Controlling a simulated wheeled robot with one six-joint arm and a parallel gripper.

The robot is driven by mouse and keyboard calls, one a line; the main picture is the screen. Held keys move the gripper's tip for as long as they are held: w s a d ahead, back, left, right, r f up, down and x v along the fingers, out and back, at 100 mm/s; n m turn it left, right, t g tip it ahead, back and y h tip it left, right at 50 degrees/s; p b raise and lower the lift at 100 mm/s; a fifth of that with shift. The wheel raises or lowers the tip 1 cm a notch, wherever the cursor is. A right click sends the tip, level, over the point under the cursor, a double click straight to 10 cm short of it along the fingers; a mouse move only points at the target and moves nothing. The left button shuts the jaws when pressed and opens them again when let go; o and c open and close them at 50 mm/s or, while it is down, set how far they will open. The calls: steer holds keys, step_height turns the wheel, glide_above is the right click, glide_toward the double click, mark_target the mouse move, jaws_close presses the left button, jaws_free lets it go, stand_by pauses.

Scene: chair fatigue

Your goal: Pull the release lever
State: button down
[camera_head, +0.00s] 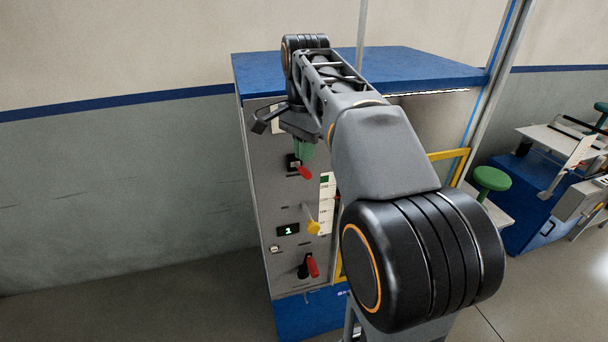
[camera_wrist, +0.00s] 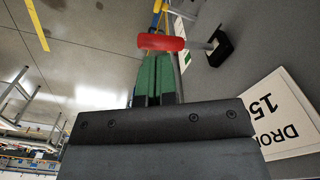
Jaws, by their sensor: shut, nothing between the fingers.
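An upper lever with a red handle (camera_head: 305,173) sticks out from a black mount on the grey control panel (camera_head: 262,185). In the wrist view the red handle (camera_wrist: 161,42) lies straight ahead of my fingertips, with its black mount (camera_wrist: 220,47) to the right. My gripper (camera_head: 304,150) has green fingers, shut together and empty, just above the handle; they also show in the wrist view (camera_wrist: 157,78). I cannot tell whether they touch it. A second red lever (camera_head: 313,266) is lower on the panel. No readable label shows which is the release lever.
A yellow knob (camera_head: 313,227) sticks out between the two levers, beside a small display (camera_head: 288,230) reading 1. A white sign (camera_wrist: 280,115) is on the panel. A yellow frame (camera_head: 462,165) and green stool (camera_head: 491,179) stand to the right. Floor at left is clear.

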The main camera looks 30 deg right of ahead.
mark_target(305, 169)
stand_by(0.4)
steer(key=shift+f+b, duration=2.9)
steer(key=shift+f, duration=0.9)
steer(key=shift+s+r+p, duration=0.1)
steer(key=shift+r+p, duration=0.7)
steer(key=shift+r, duration=0.1)
steer(key=r+p, duration=0.2)
steer(key=s+r+p, duration=0.1)
steer(key=r+p, duration=0.1)
steer(key=r, duration=0.1)
steer(key=r+p, duration=0.2)
steer(key=shift+s+a+r+p, duration=0.15)
steer(key=shift+s+r+p, duration=0.15)
steer(key=shift+s+r, duration=0.1)
steer(key=shift+f, duration=0.1)
